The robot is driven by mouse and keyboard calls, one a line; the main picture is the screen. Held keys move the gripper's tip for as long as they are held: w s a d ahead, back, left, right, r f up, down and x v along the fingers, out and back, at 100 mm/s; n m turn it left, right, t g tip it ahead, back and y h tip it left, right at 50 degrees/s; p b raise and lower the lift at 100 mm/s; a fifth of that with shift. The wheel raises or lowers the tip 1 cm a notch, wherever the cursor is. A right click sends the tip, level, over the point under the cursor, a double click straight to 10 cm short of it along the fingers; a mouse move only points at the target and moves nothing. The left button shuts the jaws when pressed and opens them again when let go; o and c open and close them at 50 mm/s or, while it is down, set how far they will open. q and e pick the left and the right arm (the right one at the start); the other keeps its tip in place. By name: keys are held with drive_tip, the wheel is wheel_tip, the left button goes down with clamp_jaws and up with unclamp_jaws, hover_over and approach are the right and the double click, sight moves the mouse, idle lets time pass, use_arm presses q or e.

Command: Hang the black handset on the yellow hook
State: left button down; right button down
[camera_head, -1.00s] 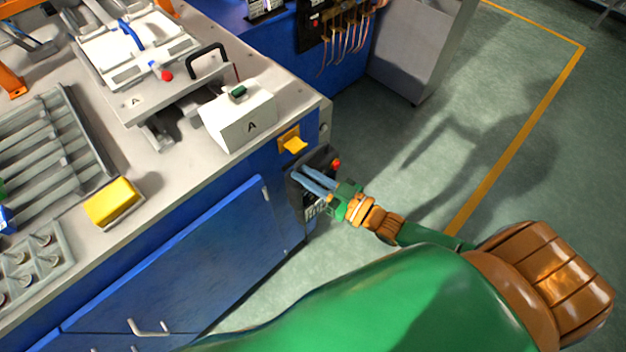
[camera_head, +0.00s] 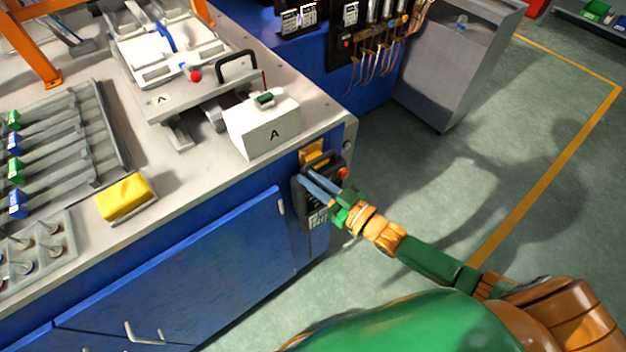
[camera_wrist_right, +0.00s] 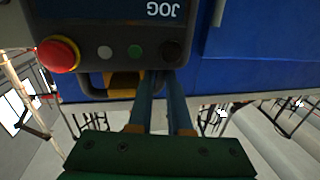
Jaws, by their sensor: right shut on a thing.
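The black handset (camera_head: 316,207) is held by my right gripper (camera_head: 318,184) at the blue side of the bench, just in front of the yellow hook (camera_head: 312,153). The handset's top overlaps the lower part of the hook in the head view. In the right wrist view the handset (camera_wrist_right: 112,62) shows its red button, smaller buttons and the word JOG upside down, with the yellow hook (camera_wrist_right: 124,84) at its loop handle. My right gripper's fingers (camera_wrist_right: 165,95) reach to that handle. I cannot tell whether the handle is around the hook or only beside it. My left gripper is not visible.
A white box marked A (camera_head: 262,127) stands on the bench corner above the hook. A yellow block (camera_head: 125,197) and a ribbed rack (camera_head: 75,137) are further left on the bench. A grey cabinet (camera_head: 450,75) stands behind. The green floor to the right is clear.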

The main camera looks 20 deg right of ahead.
drive_tip(key=shift+r, duration=0.1)
idle(0.3)
drive_tip(key=c, duration=0.8)
unclamp_jaws()
drive_tip(key=shift+s, duration=0.1)
drive_tip(key=shift+o, duration=0.2)
drive_tip(key=v, duration=0.7)
drive_tip(key=s+d+f+m+g+h, duration=0.1)
drive_tip(key=s+d+f+g+h, duration=0.15)
drive_tip(key=f, duration=0.55)
drive_tip(key=s+d+f+m+g+h, duration=0.1)
drive_tip(key=s+d+f+g+h, duration=0.2)
drive_tip(key=f, duration=0.5)
drive_tip(key=s+d+f+m+g+h, duration=0.15)
drive_tip(key=s+f, duration=0.25)
drive_tip(key=f, duration=0.5)
drive_tip(key=s+a+f+g+h, duration=0.1)
drive_tip(key=s+f+g, duration=0.2)
drive_tip(key=s, duration=0.6)
drive_tip(key=s+a+f+g+h, duration=0.1)
drive_tip(key=s+f+g, duration=0.3)
drive_tip(key=s, duration=0.6)
drive_tip(key=shift+s+a+f+g, duration=0.3)
drive_tip(key=shift+a+f, duration=0.4)
drive_tip(key=shift+f, duration=0.1)
